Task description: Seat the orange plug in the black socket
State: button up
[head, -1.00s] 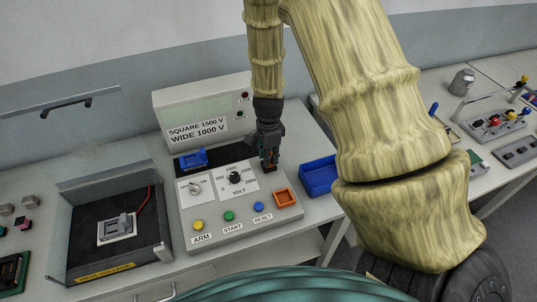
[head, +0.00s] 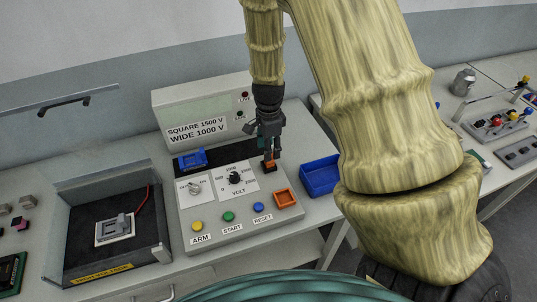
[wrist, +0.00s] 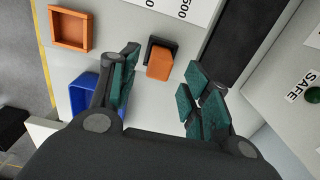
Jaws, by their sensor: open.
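The orange plug (wrist: 159,63) stands at the black socket (wrist: 153,45) on the grey console; how deep it sits I cannot tell. In the head view the plug (head: 270,162) shows just below my gripper (head: 268,147), with the dark socket (head: 270,170) under it. In the wrist view my gripper (wrist: 158,90) is open, its green-padded fingers spread apart, with the plug between and beyond the tips, not held.
An empty orange square tray (head: 285,198) lies on the console in front of the socket. A blue bin (head: 320,177) stands to the right. The voltage dial (head: 236,178) and coloured buttons (head: 229,216) are nearby on the left.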

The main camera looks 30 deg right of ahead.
notch_tip(320, 180, up, 8)
jog(key=b, duration=0.2)
jog(key=shift+r, duration=0.15)
dwell(0.6)
